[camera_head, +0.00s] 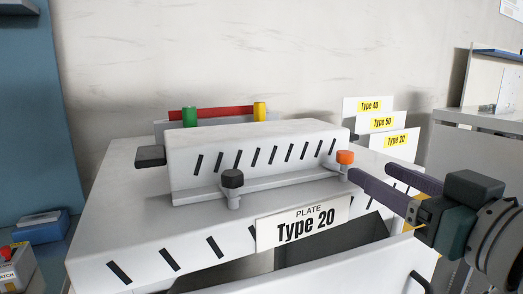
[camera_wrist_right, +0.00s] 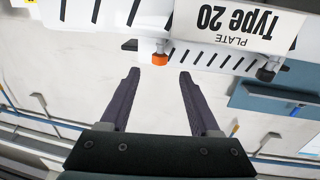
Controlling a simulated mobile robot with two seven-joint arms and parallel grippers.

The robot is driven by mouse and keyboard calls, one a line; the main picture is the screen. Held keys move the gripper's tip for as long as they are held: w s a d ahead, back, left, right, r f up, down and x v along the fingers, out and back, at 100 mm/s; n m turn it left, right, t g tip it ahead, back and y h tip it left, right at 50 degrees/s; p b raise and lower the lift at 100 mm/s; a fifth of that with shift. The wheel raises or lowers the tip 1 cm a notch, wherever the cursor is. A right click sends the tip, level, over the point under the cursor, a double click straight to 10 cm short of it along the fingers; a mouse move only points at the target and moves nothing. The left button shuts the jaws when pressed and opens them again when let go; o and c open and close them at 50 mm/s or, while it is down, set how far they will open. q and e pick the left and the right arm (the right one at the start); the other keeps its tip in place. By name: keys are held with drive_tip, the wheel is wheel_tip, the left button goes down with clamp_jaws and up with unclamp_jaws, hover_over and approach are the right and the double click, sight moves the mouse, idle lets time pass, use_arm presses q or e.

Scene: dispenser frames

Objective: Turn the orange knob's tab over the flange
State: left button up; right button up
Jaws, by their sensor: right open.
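The orange knob (camera_head: 345,157) sits on a grey post at the right front corner of the white raised block. In the right wrist view the orange knob (camera_wrist_right: 160,59) is just beyond and between my fingertips, apart from both. My right gripper (camera_head: 369,170) is open and empty, reaching in from the right; its two dark fingers also show in the wrist view (camera_wrist_right: 159,73). The flange (camera_head: 255,189) is the block's low front ledge. The direction of the orange knob's tab is too small to tell. My left gripper is not in view.
A black knob (camera_head: 232,178) stands at the ledge's left part. A "PLATE Type 20" sign (camera_head: 303,222) stands in front, near my right fingers. Type cards (camera_head: 395,141) stand behind right. A black handle (camera_head: 150,156) projects at the block's left. Green and yellow posts stand behind.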

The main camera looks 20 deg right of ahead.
sight(350, 160)
drive_tip(key=w, duration=0.3)
drive_tip(key=w+p, duration=0.1)
drive_tip(key=w, duration=0.5)
drive_tip(key=shift+d, duration=0.3)
clamp_jaws()
